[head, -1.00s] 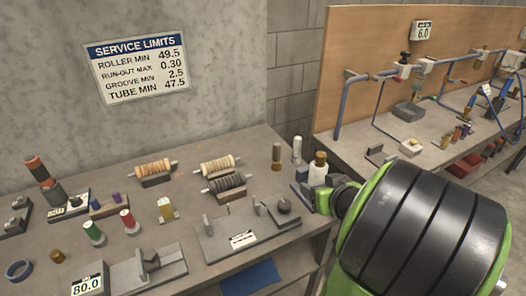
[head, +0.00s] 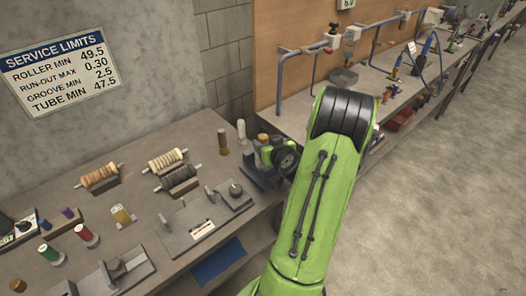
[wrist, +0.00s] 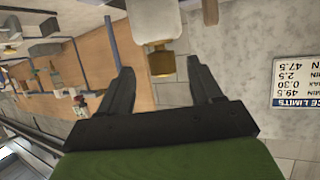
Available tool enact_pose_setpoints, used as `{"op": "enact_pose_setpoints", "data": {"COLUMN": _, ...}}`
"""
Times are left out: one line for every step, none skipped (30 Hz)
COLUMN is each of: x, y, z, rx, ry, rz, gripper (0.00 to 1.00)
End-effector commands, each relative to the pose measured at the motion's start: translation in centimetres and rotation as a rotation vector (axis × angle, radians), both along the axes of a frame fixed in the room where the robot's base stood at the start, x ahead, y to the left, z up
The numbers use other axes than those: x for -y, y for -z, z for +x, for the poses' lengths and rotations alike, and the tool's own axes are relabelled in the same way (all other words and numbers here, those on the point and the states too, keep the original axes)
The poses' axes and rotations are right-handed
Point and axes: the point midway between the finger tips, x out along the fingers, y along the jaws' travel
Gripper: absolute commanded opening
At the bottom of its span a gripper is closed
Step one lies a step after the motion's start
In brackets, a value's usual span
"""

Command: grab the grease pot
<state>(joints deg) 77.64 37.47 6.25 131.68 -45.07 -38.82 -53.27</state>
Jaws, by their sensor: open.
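A cream pot with a brass-brown cap, which I take for the grease pot (wrist: 152,22), shows at the top of the wrist view, its cap pointing down the picture between my open fingers. My gripper (wrist: 160,66) is open with nothing clamped; a gap shows on both sides of the cap. In the head view the brown cap of the grease pot (head: 263,138) shows at the bench's right end, just behind my wrist. My arm hides most of its body and the fingers there.
A grey fixture plate (head: 205,222) and rollers on stands (head: 168,160) lie to the left. A second bench (head: 290,122) with pipework stands behind my arm.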

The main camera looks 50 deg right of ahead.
Motion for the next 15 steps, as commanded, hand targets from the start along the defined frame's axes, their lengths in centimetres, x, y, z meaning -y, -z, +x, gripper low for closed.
{"op": "enact_pose_setpoints", "data": {"x": 0.3, "y": 0.0, "z": 1.0, "rx": 0.000, "ry": -0.006, "rz": 0.002, "gripper": 0.65}}
{"op": "enact_pose_setpoints", "data": {"x": 0.6, "y": 0.3, "z": 1.5, "rx": 0.002, "ry": -0.005, "rz": 0.003, "gripper": 0.65}}
{"op": "enact_pose_setpoints", "data": {"x": 0.9, "y": 0.6, "z": 2.1, "rx": 0.000, "ry": -0.005, "rz": 0.001, "gripper": 0.65}}
{"op": "enact_pose_setpoints", "data": {"x": 1.2, "y": 0.8, "z": 2.5, "rx": 0.001, "ry": -0.005, "rz": 0.001, "gripper": 0.65}}
{"op": "enact_pose_setpoints", "data": {"x": 1.5, "y": 1.0, "z": 2.8, "rx": 0.001, "ry": -0.004, "rz": 0.001, "gripper": 0.65}}
{"op": "enact_pose_setpoints", "data": {"x": 1.7, "y": 1.2, "z": 3.1, "rx": 0.001, "ry": -0.003, "rz": 0.000, "gripper": 0.65}}
{"op": "enact_pose_setpoints", "data": {"x": 1.8, "y": 1.3, "z": 3.2, "rx": 0.001, "ry": -0.003, "rz": 0.000, "gripper": 0.65}}
{"op": "enact_pose_setpoints", "data": {"x": 1.9, "y": 1.4, "z": 3.3, "rx": 0.000, "ry": -0.002, "rz": 0.001, "gripper": 0.65}}
{"op": "enact_pose_setpoints", "data": {"x": 1.9, "y": 1.5, "z": 3.3, "rx": 0.001, "ry": -0.002, "rz": 0.000, "gripper": 0.65}}
{"op": "enact_pose_setpoints", "data": {"x": 1.9, "y": 1.5, "z": 3.3, "rx": 0.000, "ry": -0.001, "rz": 0.000, "gripper": 0.65}}
{"op": "enact_pose_setpoints", "data": {"x": 1.9, "y": 1.5, "z": 3.3, "rx": 0.000, "ry": -0.001, "rz": 0.000, "gripper": 0.65}}
{"op": "enact_pose_setpoints", "data": {"x": 1.9, "y": 1.5, "z": 3.3, "rx": 0.000, "ry": -0.001, "rz": 0.000, "gripper": 0.65}}
{"op": "enact_pose_setpoints", "data": {"x": 1.9, "y": 1.5, "z": 3.3, "rx": 0.000, "ry": -0.001, "rz": 0.000, "gripper": 0.65}}
{"op": "enact_pose_setpoints", "data": {"x": 1.9, "y": 1.5, "z": 3.3, "rx": 0.000, "ry": -0.001, "rz": 0.000, "gripper": 0.62}}
{"op": "enact_pose_setpoints", "data": {"x": 1.9, "y": 1.5, "z": 3.3, "rx": 0.000, "ry": -0.001, "rz": 0.000, "gripper": 0.56}}
